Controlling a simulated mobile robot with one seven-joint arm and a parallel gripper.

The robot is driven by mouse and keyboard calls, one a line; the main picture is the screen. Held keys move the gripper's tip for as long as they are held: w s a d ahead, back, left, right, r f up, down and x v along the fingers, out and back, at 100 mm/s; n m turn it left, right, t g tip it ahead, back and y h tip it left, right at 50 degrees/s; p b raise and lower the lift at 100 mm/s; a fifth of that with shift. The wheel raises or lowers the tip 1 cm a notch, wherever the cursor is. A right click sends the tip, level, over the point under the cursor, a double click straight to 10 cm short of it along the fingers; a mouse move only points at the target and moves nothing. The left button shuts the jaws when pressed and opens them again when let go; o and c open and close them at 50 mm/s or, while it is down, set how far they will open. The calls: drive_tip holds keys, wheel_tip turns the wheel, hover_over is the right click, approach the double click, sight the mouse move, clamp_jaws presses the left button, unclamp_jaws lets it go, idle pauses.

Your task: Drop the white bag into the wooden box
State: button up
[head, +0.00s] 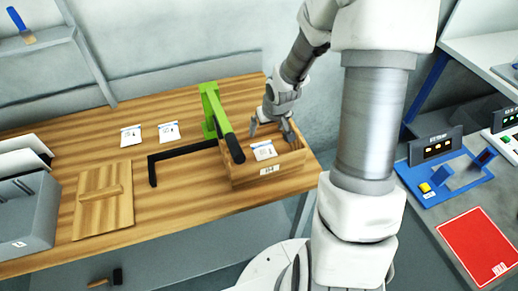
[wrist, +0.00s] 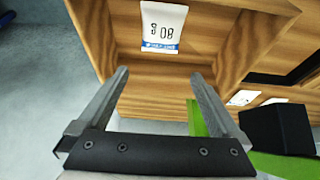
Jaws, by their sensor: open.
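The wooden box (head: 293,161) stands at the right end of the wooden table, open at the top, with a small label on its front. A white bag (head: 264,151) is inside it near the front wall. In the wrist view the white bag (wrist: 163,22) shows printed text and a blue strip, apart from my fingers. I cannot tell whether it lies flat or leans on the wall. My gripper (head: 271,131) is over the box, pointing down, open and empty. In the wrist view the gripper's fingers (wrist: 160,78) are spread with nothing between them.
Two more white bags (head: 131,137) (head: 168,132) lie on the table to the left. A green and black device (head: 211,112) stands against the box's left side, with a black angled bar (head: 153,170) beside it. A wooden board with a handle (head: 104,210) and a grey bin (head: 32,215) are farther left.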

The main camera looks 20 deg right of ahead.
drive_tip(key=p+v, duration=0.5)
drive_tip(key=v, duration=1)
drive_tip(key=shift+r+p, duration=0.3)
drive_tip(key=shift+r, duration=0.05)
